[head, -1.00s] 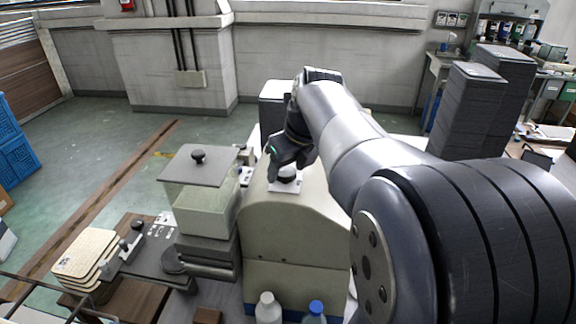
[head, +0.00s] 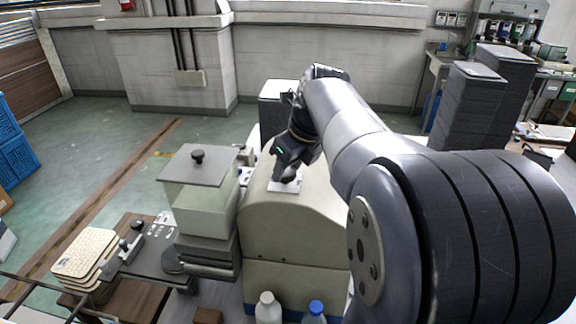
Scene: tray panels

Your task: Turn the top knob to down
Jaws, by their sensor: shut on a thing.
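My gripper (head: 287,172) reaches down from the arm onto the top of a rounded beige housing (head: 290,225). It is shut on the dark top knob (head: 288,180), which sits on a small white plate (head: 276,187). The fingers cover most of the knob, so its pointer direction cannot be read.
Left of the housing stands a pale box with a grey lid and black knob (head: 198,156). A dark panel with a lever (head: 135,250) lies further left. White (head: 268,308) and blue-capped (head: 315,312) bottles stand in front. Dark stacks (head: 470,105) are at right.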

